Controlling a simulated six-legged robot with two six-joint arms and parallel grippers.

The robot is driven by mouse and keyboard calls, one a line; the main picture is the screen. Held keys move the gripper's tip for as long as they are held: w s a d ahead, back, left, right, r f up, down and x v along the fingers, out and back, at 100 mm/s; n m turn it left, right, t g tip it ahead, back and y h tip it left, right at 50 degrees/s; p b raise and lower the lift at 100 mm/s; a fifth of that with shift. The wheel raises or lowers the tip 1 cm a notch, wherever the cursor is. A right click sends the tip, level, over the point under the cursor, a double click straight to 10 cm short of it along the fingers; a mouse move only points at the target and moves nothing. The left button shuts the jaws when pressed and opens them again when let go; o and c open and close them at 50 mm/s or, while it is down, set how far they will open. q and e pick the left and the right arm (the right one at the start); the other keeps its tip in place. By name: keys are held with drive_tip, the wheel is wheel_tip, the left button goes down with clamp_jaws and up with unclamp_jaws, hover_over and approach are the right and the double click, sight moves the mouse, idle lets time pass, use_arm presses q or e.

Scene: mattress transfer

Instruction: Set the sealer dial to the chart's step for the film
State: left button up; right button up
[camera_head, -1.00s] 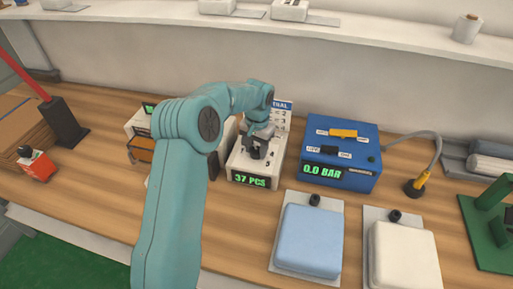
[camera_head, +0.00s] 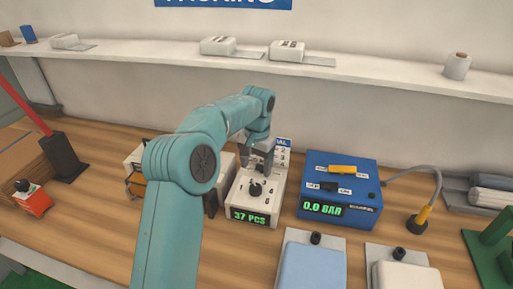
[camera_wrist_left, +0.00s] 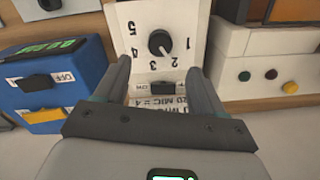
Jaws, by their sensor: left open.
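The white sealer box (camera_head: 237,202) stands mid-bench, with a black dial (camera_head: 255,189) on top and a green "37 PCS" display in front. In the left wrist view the dial (camera_wrist_left: 160,42) sits among the numbers 1 to 5; its light mark seems to point near 2, but is small. The chart (camera_head: 284,152) stands behind the box, partly hidden by my arm. Part of it shows between the fingers in the wrist view (camera_wrist_left: 165,104), with "20 MIC = 4" legible. My left gripper (camera_head: 258,162) is open and empty, above and behind the dial, apart from it.
A blue box (camera_head: 345,180) reading "0.0 BAR" stands close on the right, with a hose (camera_head: 437,184) beside it. Blue (camera_head: 312,268) and white (camera_head: 405,275) pads lie in front. Small boxes stand left of the sealer. A shelf (camera_head: 370,78) runs behind.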

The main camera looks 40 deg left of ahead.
use_arm(q)
wheel_tip(320, 180, up, 7)
drive_tip(key=shift+r+p, duration=0.2)
drive_tip(key=shift+p, duration=0.2)
idle(0.4)
